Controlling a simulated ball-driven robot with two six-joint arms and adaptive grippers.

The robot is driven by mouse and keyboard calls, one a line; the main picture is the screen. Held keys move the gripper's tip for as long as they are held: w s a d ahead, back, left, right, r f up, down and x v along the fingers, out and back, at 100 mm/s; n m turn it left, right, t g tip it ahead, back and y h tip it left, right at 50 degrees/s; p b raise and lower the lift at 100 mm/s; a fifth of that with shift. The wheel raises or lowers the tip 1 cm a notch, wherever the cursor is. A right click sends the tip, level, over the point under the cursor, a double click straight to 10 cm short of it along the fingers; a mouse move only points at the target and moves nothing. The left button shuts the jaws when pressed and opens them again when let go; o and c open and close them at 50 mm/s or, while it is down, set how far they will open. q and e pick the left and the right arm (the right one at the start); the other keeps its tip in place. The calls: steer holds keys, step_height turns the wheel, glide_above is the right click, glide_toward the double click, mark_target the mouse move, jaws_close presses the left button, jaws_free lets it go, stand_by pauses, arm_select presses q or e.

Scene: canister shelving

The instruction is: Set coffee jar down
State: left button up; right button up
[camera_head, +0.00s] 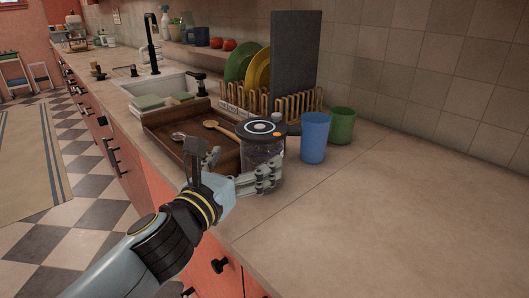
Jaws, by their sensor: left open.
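The coffee jar (262,150) is a clear glass jar with a dark lid that has a pale ring and an orange spot on top. It stands upright on the counter by the right end of the wooden tray. My left gripper (240,170) is at the jar's left side, with its fingers open. One finger lies across the front of the lower jar and the other is raised to the left, over the tray. Whether the fingers touch the glass I cannot tell. My right gripper is not in view.
The brown wooden tray (166,133) holds a wooden spoon (224,130). A blue cup (314,138) and a green cup (342,126) stand right of the jar. A dish rack (300,106) with plates is behind. The counter (420,220) at front right is clear.

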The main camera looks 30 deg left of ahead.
arm_select(q)
steer(key=w, duration=0.7)
steer(key=shift+w+f, duration=0.3)
steer(key=shift+f, duration=0.1)
steer(key=shift+s, duration=0.1)
steer(key=c, duration=1.4)
steer(key=shift+r, duration=0.15)
steer(key=shift+c, duration=0.6)
